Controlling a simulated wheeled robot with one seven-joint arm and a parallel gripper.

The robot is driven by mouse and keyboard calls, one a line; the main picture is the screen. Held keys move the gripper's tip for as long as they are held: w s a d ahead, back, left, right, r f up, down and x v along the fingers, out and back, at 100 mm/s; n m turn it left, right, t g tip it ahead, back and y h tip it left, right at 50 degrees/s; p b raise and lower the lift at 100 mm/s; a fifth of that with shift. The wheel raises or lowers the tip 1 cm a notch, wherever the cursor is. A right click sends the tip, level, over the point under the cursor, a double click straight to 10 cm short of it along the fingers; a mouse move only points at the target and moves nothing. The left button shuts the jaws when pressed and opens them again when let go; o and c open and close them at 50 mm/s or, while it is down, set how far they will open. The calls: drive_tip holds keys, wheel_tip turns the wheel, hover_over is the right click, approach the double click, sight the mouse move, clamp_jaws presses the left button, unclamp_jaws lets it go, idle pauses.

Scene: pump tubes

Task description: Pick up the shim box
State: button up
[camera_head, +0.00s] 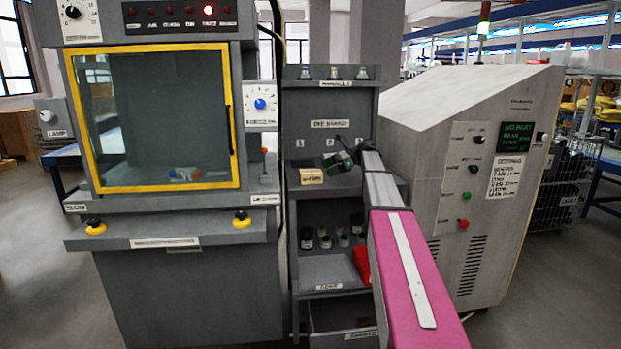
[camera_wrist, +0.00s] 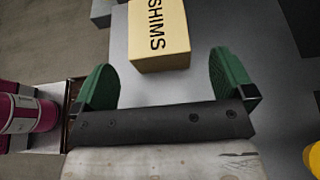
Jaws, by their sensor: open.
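The shim box (camera_head: 311,176) is a small pale yellow block on the grey shelf of the middle rack. In the wrist view the box (camera_wrist: 158,38), lettered "SHIMS", lies just beyond my fingers, between their lines; its far end is cut off by the picture's top edge. My gripper (camera_head: 338,162) is above the same shelf, to the right of the box in the head view. Its two green fingers (camera_wrist: 166,82) are wide apart with nothing between them. I cannot tell their exact height above the box.
A grey machine with a yellow-framed window (camera_head: 155,120) stands left of the rack, and a slanted grey cabinet (camera_head: 480,170) right of it. Several small dark-capped bottles (camera_head: 325,238) stand on the shelf below. A red item (camera_head: 361,264) lies lower, above an open drawer (camera_head: 340,318).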

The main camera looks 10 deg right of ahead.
sight(319, 171)
drive_tip(key=shift+x, duration=3.3)
drive_tip(key=shift+s+r, duration=0.1)
drive_tip(key=shift+r, duration=0.05)
drive_tip(key=c, duration=1.1)
